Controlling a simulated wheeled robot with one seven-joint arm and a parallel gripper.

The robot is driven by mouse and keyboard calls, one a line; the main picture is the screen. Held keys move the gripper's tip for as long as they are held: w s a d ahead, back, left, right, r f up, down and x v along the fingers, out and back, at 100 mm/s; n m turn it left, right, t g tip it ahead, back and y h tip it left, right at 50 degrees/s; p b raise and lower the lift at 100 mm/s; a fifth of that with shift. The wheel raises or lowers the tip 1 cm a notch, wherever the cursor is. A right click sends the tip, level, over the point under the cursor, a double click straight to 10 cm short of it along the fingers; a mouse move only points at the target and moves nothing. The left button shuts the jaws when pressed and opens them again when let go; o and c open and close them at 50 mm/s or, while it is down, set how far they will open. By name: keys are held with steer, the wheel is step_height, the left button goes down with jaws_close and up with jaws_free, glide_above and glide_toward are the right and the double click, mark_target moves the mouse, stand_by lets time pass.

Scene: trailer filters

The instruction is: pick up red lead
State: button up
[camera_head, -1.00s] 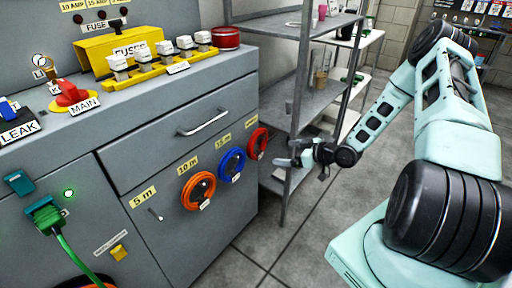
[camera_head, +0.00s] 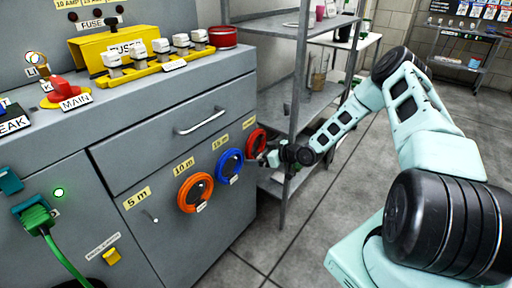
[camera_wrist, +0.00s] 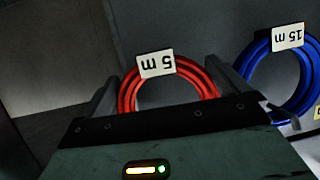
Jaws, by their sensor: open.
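The red lead (camera_head: 250,144) is a coil hanging on the grey cabinet's front, rightmost in the row of leads. In the wrist view the red lead (camera_wrist: 127,93) carries a white tag (camera_wrist: 156,63) reading 5 m, upside down there. My gripper (camera_head: 264,156) is at the red lead in the head view and partly covers its lower right. In the wrist view my gripper (camera_wrist: 170,92) is open, with one finger on each side of the coil. The coil's lower part is hidden behind the gripper body. I cannot tell whether the fingers touch it.
A blue lead (camera_head: 220,167) hangs to the left, close by; it also shows in the wrist view (camera_wrist: 253,82). An orange lead (camera_head: 181,195) hangs further left. A metal shelf (camera_head: 301,105) stands right beside the cabinet and my arm. The floor (camera_head: 345,205) is clear.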

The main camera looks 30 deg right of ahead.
steer(key=c, duration=0.8)
steer(key=shift+o, duration=0.2)
steer(key=shift+r, duration=0.1)
steer(key=shift+s+r+p, duration=0.25)
steer(key=shift+r+p, duration=0.05)
steer(key=shift+r, duration=0.2)
step_height(320, 180, up, 6)
steer(key=shift+f+p, duration=0.1)
steer(key=shift+p, duration=0.65)
steer(key=s+d+p, duration=0.1)
steer(key=s+d, duration=0.2)
steer(key=s, duration=0.6)
steer(key=s+d, duration=0.3)
steer(key=s, duration=0.6)
steer(key=shift+s+d+p, duration=0.2)
steer(key=shift+d+p, duration=0.15)
steer(key=shift+d, duration=0.05)
